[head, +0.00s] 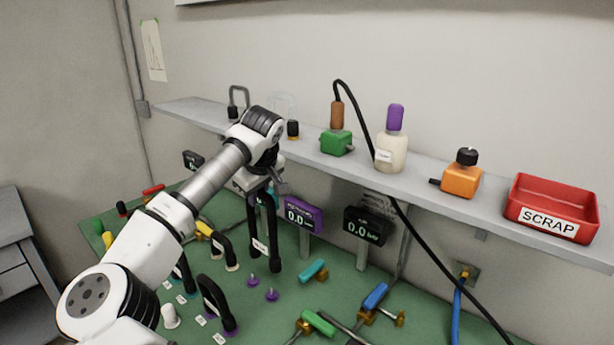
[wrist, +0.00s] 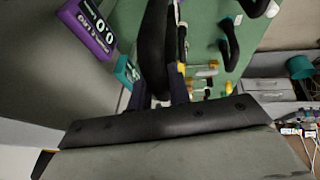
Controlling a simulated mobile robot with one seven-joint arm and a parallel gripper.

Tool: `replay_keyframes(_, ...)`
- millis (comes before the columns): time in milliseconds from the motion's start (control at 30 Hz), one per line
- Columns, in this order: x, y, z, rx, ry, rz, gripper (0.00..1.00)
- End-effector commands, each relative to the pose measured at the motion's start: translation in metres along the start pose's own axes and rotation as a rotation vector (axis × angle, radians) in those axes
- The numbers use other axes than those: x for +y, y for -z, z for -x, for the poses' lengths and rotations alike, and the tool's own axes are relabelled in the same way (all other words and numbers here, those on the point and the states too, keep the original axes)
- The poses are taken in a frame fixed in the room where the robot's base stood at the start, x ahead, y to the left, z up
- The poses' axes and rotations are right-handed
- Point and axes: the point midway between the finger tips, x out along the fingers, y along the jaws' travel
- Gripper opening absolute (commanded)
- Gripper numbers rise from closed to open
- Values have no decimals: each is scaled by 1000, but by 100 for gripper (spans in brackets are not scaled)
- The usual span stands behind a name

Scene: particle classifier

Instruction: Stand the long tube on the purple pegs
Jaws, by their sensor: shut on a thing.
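The long tube (head: 276,240) is a black inverted U with a white label on it. My gripper (head: 262,188) is shut on its upper part, and its two legs hang down, roughly upright. The tube also shows in the wrist view (wrist: 153,45), between my dark fingers (wrist: 160,92). Two free purple pegs (head: 252,281) (head: 272,295) stand on the green board. In the head view they lie just below the tube's lower ends, with a visible gap. The tube's exact height and depth relative to the pegs cannot be told. The pegs cannot be made out in the wrist view.
A shorter black tube (head: 213,298) with purple ends stands left of the pegs. A purple-framed display (head: 299,215) and a black display (head: 366,226) stand behind. Teal (head: 314,270), blue (head: 376,296) and green (head: 318,323) handles lie to the right. A shelf (head: 420,187) runs above the board.

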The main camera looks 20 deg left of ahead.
Motion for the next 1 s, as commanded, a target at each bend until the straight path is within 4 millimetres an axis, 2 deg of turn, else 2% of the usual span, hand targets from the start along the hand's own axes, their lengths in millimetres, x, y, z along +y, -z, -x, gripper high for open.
replay_keyframes(100,-15,12,-10,7,11,28,0)
replay_keyframes(200,-20,15,-14,8,14,35,0)
replay_keyframes(667,-20,16,-13,11,19,35,0)
replay_keyframes(1000,-25,5,-38,9,18,35,0)
